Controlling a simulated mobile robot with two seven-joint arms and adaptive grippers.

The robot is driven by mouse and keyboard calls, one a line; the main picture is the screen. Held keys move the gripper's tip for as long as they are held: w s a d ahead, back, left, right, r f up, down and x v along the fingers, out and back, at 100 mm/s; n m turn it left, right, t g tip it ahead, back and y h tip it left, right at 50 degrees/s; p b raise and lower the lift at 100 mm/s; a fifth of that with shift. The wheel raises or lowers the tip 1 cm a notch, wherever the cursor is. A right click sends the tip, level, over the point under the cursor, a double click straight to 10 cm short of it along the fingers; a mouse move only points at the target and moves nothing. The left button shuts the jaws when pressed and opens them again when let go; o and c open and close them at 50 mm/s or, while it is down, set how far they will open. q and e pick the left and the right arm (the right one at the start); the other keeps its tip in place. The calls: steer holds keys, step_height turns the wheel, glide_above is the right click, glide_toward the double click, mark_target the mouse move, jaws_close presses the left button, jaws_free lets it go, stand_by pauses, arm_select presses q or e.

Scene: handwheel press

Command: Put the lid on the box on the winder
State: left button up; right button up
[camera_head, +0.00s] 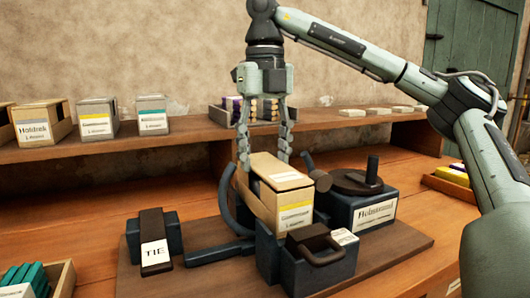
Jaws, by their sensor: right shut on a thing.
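A tan box (295,217) with a white and yellow label stands on the dark blue winder (345,208) in the middle of the wooden base. A tan lid (276,168) is at the top of the box, between my fingers; whether it is fully seated I cannot tell. My right gripper (264,158) points straight down from above. Its two fingers straddle the lid and are shut on it. The far finger's tip is partly hidden behind the lid. My left gripper is not in view.
A dark block labelled TIE (154,243) stands at the left of the base board (402,246). A handled dark block (314,258) is in front of the box. Labelled boxes (97,118) line the back shelf. A tray of teal items (62,279) is at the front left.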

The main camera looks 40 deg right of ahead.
steer(key=o, duration=1.2)
steer(key=shift+f, duration=0.1)
step_height(320, 180, up, 12)
steer(key=shift+r, duration=0.1)
steer(key=shift+r+p, duration=0.45)
steer(key=shift+p, duration=0.3)
steer(key=shift+w, duration=0.1)
